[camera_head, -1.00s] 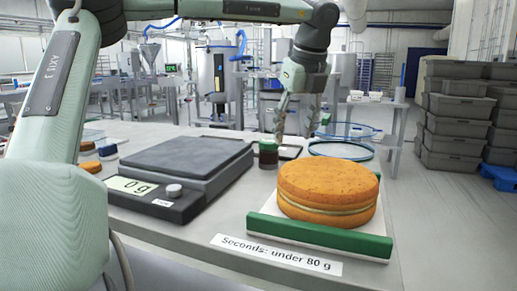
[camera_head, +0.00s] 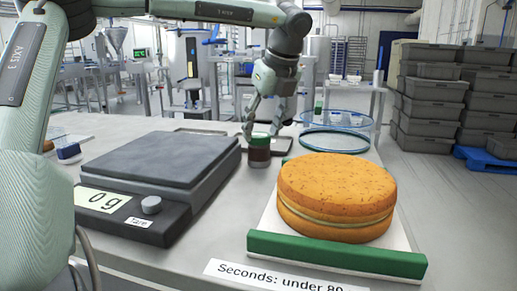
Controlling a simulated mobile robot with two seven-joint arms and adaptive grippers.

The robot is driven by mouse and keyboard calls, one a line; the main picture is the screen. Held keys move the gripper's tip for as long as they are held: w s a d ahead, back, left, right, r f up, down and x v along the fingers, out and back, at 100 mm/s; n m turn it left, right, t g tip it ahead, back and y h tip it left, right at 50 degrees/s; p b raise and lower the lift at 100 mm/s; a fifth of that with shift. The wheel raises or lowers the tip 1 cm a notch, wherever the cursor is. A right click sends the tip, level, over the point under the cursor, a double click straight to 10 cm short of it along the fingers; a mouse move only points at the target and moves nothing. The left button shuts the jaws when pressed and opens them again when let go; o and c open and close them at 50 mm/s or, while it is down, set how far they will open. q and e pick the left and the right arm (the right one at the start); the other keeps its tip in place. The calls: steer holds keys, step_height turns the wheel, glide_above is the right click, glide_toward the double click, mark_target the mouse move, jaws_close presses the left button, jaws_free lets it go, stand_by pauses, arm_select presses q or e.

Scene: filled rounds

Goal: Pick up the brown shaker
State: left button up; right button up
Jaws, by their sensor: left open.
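The brown shaker (camera_head: 259,156) with a green lid stands upright on the table, just right of the scale and behind the sandwich cake. My left gripper (camera_head: 262,131) points down at it with its fingers open. One fingertip is left of the lid and the other is right of it, both close to lid height. I cannot tell whether either finger touches the shaker. My right gripper is not in view.
A scale (camera_head: 160,160) reading 0 g stands to the left. A large orange cake (camera_head: 336,190) sits on a white board with a green front edge (camera_head: 330,254). A blue-rimmed ring (camera_head: 334,140) lies behind it. Grey crates (camera_head: 430,110) are stacked at the right.

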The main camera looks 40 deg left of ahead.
mark_target(260, 135)
arm_select(q)
steer(key=x, duration=0.3)
steer(key=shift+a+f, duration=0.2)
steer(key=shift+f, duration=0.05)
steer(key=shift+c, duration=0.2)
steer(key=c, duration=0.8)
steer(key=shift+r, duration=0.1)
steer(key=shift+c, duration=0.2)
